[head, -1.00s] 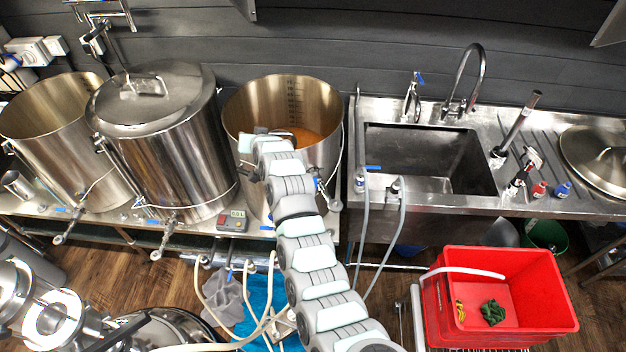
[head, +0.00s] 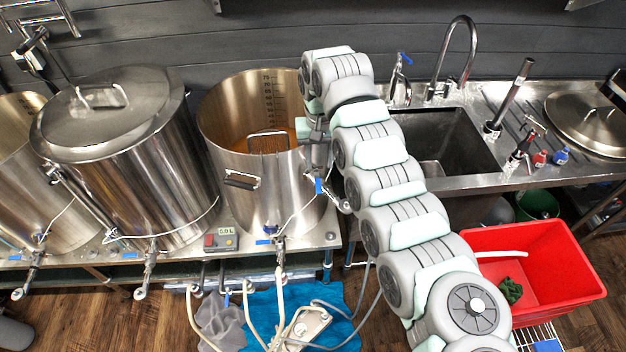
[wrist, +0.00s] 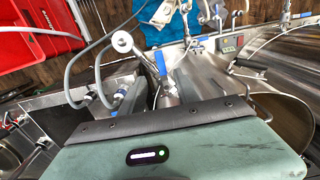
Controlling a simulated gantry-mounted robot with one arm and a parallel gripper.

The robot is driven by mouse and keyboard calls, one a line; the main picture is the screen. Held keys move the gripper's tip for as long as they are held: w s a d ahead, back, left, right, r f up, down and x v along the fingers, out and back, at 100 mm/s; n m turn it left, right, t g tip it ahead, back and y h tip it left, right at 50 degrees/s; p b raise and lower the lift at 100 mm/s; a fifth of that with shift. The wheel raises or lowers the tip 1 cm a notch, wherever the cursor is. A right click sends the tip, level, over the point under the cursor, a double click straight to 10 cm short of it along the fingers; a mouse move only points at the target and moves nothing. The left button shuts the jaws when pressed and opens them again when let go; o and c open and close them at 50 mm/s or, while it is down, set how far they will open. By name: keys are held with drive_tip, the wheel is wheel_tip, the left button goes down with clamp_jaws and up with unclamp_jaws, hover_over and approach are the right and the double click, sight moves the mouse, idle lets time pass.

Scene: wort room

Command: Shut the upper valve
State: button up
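The upper valve (head: 335,192) sticks out from the right side of the open steel kettle (head: 262,185). Its blue lever (head: 319,186) points roughly up and down in the head view. In the wrist view the blue lever (wrist: 160,63) stands beside the round steel spout (wrist: 122,42), just beyond my gripper's housing. My gripper (head: 318,135) hangs down close above the valve at the kettle's right wall.
A lower valve with a blue handle (head: 265,242) sits at the kettle's front foot. The sink (head: 440,150) and a red crate (head: 535,270) are to the right. Grey hoses (wrist: 100,62) run near the valve. A lidded kettle (head: 125,150) stands left.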

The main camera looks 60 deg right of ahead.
sight(318, 186)
wheel_tip(318, 186, down, 9)
drive_tip(key=shift+r+p, duration=0.15)
drive_tip(key=shift+p, duration=0.6)
drive_tip(key=shift+c, duration=0.5)
clamp_jaws()
idle(0.4)
